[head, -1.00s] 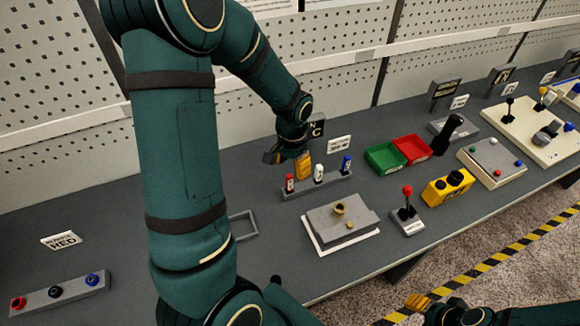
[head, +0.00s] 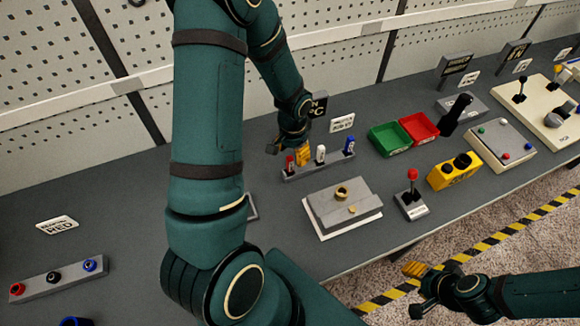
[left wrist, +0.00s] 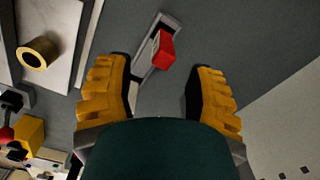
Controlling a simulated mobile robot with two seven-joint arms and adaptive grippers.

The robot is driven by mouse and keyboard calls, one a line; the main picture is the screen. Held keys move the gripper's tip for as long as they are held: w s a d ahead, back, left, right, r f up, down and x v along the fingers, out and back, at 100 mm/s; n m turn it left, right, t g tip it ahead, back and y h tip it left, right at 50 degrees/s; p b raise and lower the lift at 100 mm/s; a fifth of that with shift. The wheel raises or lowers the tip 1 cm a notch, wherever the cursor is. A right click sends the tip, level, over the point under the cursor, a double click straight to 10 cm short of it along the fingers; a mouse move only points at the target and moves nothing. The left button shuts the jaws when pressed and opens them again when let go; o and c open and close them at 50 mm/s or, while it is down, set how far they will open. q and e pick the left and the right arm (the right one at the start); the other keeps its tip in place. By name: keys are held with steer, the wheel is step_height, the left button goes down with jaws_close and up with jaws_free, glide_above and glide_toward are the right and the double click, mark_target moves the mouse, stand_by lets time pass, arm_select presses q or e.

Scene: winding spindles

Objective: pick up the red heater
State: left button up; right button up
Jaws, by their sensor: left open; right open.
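The red heater (head: 290,165) stands upright at the left end of a grey rack (head: 318,169) in the head view. In the left wrist view the red heater (left wrist: 163,50) shows between and just beyond the fingertips. My left gripper (head: 300,154) is open above and close to the red heater, its yellow fingers partly covering the heater's surroundings. I cannot tell whether they touch it. My right gripper (head: 415,270) is open and empty, out past the table's front edge.
A white heater (head: 320,154) and a blue heater (head: 349,144) share the rack. A grey block on a white plate (head: 343,206) lies in front. Green (head: 386,138) and red (head: 419,128) bins and a red-knobbed joystick (head: 412,180) stand to the right.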

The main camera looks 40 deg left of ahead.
mark_target(290, 167)
arm_select(q)
steer(key=shift+s+a+f, duration=0.1)
steer(key=shift+s+f, duration=0.1)
steer(key=shift+f, duration=1.1)
steer(key=shift+s+a+f, duration=0.1)
steer(key=shift+s+f, duration=0.05)
steer(key=shift+f, duration=1.15)
steer(key=shift+o, duration=0.2)
jaws_close()
